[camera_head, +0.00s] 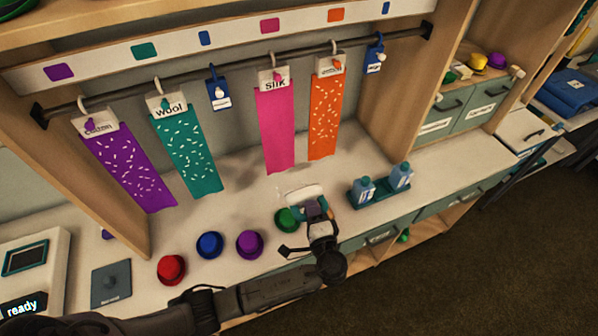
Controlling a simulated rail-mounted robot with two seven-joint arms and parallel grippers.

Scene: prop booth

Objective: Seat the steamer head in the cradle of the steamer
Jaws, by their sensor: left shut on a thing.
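The steamer (60,248), a white unit with a dark panel and a display reading "ready", stands at the left edge and is cut off by the frame. The gripper hides part of the head. The head is well to the right of the steamer. My right gripper is not in view.
Red (171,269), blue (209,244), purple (249,244) and green (285,218) hats line the counter. A grey pad (111,285) lies beside the steamer. Purple, teal, pink and orange cloths hang from a rail (240,70).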

